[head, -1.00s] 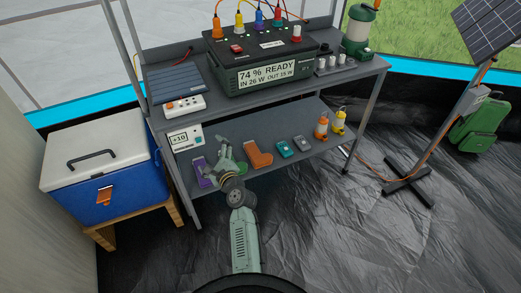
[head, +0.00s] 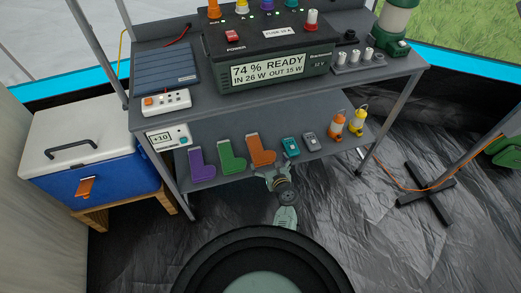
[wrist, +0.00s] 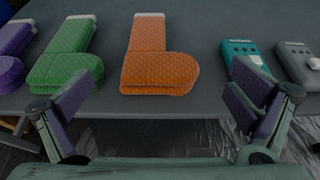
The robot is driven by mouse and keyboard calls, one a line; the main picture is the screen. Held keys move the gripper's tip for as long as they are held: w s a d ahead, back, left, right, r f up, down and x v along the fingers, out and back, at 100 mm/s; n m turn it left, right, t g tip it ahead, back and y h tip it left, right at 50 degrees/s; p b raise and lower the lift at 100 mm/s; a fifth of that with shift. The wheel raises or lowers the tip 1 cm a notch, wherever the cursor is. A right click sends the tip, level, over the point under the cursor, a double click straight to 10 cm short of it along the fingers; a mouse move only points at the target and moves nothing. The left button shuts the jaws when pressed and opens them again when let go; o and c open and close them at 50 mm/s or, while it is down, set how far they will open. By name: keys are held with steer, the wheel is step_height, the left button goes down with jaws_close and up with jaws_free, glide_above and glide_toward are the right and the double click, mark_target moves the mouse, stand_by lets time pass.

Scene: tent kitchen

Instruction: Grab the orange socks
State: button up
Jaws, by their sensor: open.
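The orange socks (head: 261,151) lie as a folded L-shaped pair on the lower shelf (head: 232,172), between the green socks and a teal device. In the wrist view the orange socks (wrist: 153,58) lie ahead of my gripper, between the lines of its two fingers. My gripper (wrist: 155,115) is open and empty, its fingers spread wide near the shelf's front edge. In the head view my gripper (head: 272,175) is just in front of the shelf, below the orange socks and apart from them.
Green socks (head: 232,154) and purple socks (head: 200,165) lie to the left. A teal device (head: 290,146), a grey device (head: 311,142) and small lanterns (head: 336,123) stand to the right. The upper tabletop (head: 215,103) overhangs behind. A blue cooler (head: 95,165) stands left.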

mark_target(263, 153)
steer(key=b+x, duration=0.1)
steer(key=x, duration=0.2)
steer(key=shift+f, duration=0.2)
steer(key=b+x, duration=0.1)
steer(key=x, duration=0.1)
steer(key=f+b+x, duration=0.1)
steer(key=b+x, duration=0.1)
steer(key=shift+s+a+b, duration=0.1)
steer(key=shift+s+b, duration=0.05)
steer(key=shift+b, duration=0.15)
steer(key=shift+w+a, duration=0.15)
steer(key=shift+w, duration=0.35)
steer(key=shift+c, duration=0.4)
steer(key=c, duration=1)
